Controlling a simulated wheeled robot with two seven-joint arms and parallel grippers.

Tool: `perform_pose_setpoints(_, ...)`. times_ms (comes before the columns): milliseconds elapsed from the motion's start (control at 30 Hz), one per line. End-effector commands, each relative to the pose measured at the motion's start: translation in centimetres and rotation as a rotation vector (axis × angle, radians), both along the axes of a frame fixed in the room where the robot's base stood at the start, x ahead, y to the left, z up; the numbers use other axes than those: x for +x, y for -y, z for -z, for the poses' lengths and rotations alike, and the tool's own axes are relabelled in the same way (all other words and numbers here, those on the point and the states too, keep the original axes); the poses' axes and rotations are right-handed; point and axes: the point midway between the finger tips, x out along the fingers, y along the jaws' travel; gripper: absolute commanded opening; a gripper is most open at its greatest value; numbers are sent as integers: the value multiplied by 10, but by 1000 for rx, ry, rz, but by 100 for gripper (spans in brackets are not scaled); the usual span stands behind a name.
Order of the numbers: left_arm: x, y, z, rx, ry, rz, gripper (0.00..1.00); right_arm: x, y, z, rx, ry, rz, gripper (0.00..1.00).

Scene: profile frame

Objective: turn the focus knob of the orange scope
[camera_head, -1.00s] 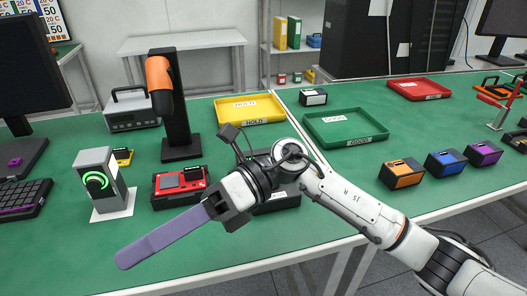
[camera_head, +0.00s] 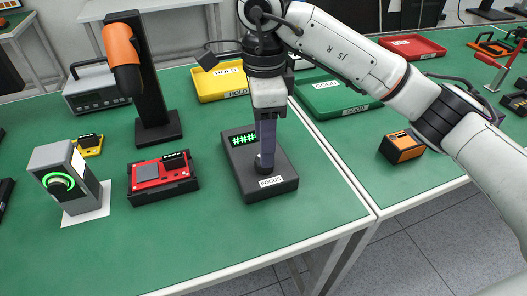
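The orange scope (camera_head: 121,50) is mounted on a black stand at the left back of the green table. The black focus box (camera_head: 281,181), labelled FOCUS, lies in the middle, with a green readout (camera_head: 243,140). Its dark round knob (camera_head: 264,163) is near the front. My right gripper (camera_head: 265,154) points straight down, its long purple-grey finger tips at the knob, apparently touching it. One finger hides the other from this side, so its opening does not show. The tips partly cover the knob. My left gripper is out of view.
A red device (camera_head: 147,172) lies left of the focus box, and a grey unit with a green ring (camera_head: 60,180) stands further left. Yellow HOLD (camera_head: 215,91) and green GOOD (camera_head: 335,107) trays are behind. The table is clear in front.

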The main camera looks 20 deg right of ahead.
Motion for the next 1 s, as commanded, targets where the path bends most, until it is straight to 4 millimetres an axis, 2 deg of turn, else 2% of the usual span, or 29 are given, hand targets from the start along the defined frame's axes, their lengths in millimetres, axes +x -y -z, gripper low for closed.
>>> perform_pose_setpoints(33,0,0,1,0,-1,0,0,-1,-1,11,2,-5,-2,50)
perform_pose_setpoints(233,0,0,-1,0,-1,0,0,-1,0,32,1,-2,-1,50)
perform_pose_setpoints(600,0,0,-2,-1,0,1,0,0,0,38,2,1,-1,50)
perform_pose_setpoints(833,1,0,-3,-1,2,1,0,0,0,38,2,0,-1,11)
perform_pose_setpoints(867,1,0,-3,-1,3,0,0,0,0,38,2,0,-1,9)
perform_pose_setpoints(1000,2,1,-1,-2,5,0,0,0,0,39,2,0,41,9)
